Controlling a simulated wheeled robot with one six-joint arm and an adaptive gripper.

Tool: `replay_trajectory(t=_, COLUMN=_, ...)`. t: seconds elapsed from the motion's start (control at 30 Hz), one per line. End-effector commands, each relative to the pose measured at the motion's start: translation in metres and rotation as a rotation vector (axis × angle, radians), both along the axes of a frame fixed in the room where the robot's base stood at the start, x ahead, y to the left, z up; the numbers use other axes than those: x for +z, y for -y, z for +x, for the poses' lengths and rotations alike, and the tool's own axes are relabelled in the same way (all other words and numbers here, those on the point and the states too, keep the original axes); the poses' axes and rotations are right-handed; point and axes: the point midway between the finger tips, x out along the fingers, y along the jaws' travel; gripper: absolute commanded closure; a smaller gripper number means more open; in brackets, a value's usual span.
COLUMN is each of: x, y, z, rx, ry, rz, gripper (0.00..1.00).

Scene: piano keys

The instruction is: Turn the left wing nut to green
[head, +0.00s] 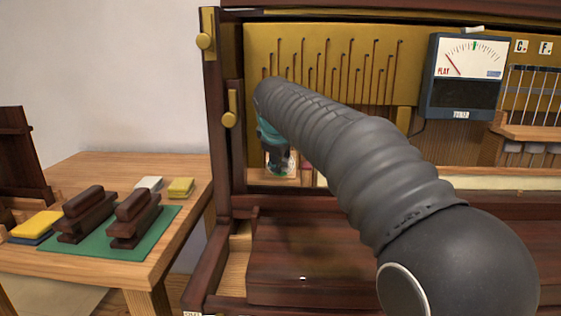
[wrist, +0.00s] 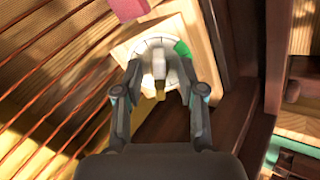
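The wing nut (wrist: 159,66) shows in the wrist view as a pale upright piece in the middle of a round white dial (wrist: 145,46). A green mark (wrist: 182,48) sits on the dial's upper right. The nut's wing points roughly up the picture, left of the green mark. My gripper (wrist: 160,76) is open, with one finger on each side of the nut and visible gaps between. A brass-coloured piece (wrist: 158,92) shows just below the nut. In the head view my gripper (head: 276,156) is at the left inside of the piano, and my arm hides much of that area.
A dark wooden post (wrist: 238,80) stands close to the right of my gripper. A pink block (wrist: 128,8) is above the dial. In the head view a meter (head: 465,75) hangs at the right, and a side table (head: 185,225) with brushes stands at the left.

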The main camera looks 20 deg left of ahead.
Motion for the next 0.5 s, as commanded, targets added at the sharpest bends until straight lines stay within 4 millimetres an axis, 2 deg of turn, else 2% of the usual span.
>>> replay_trajectory(t=0.5, x=-0.0010, y=-0.0004, z=0.0013, rx=0.001, ry=0.000, rz=0.001, gripper=0.60)
